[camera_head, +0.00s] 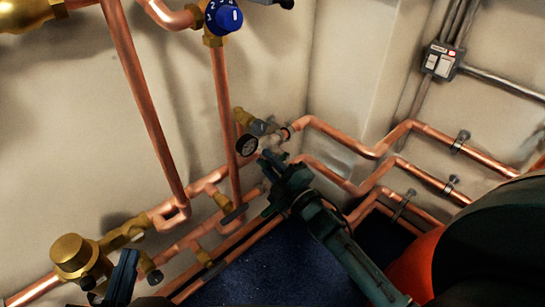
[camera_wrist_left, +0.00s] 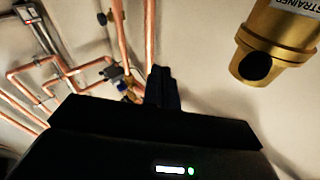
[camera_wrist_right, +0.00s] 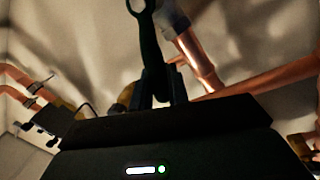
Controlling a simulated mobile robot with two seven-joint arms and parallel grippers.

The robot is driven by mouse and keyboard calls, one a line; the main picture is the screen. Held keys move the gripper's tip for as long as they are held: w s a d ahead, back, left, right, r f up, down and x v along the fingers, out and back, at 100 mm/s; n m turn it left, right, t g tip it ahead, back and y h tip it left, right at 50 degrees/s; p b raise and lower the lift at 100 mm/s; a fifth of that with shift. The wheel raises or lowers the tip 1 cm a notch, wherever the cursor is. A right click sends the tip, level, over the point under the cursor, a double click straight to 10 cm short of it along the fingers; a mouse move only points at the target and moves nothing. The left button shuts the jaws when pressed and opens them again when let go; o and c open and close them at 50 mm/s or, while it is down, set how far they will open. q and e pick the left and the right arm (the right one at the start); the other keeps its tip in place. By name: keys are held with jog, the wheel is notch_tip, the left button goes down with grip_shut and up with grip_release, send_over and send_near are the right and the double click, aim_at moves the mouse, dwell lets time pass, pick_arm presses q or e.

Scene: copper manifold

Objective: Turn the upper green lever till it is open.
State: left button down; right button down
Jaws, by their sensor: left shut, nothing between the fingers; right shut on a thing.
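A dark lever (camera_wrist_right: 150,45) with a ring-shaped end stands up between the fingers of my right gripper (camera_wrist_right: 158,90) in the right wrist view. Its colour is too dark there to make out green. How far the lever is turned cannot be told. My left gripper (camera_head: 124,274) is shut and empty at the lower left; its fingers also show in the left wrist view (camera_wrist_left: 162,88).
Copper pipes (camera_head: 148,100) run along both walls. A brass valve body (camera_head: 72,254) is near my left gripper. A blue knob (camera_head: 224,17) is at the top, and a brass strainer (camera_wrist_left: 275,45) shows in the left wrist view.

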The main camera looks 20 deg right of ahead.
jog(key=shift+s+a+f+n+y+b, duration=0.1)
jog(key=shift+f+n+y+b, duration=0.35)
jog(key=shift+n, duration=0.55)
jog(key=shift+w+a+f+n+y+b, duration=0.15)
jog(key=shift+f+n+b, duration=0.15)
jog(key=shift+f+n, duration=0.5)
jog(key=shift+s+a+f+n+y+b, duration=0.15)
jog(key=shift+f+n+y+b, duration=0.2)
jog(key=shift+n, duration=0.85)
jog(key=shift+d, duration=0.1)
jog(key=c, duration=1.4)
grip_release()
jog(key=p+v, duration=0.2)
jog(key=v, duration=1.1)
jog(key=shift+s+d+r, duration=0.1)
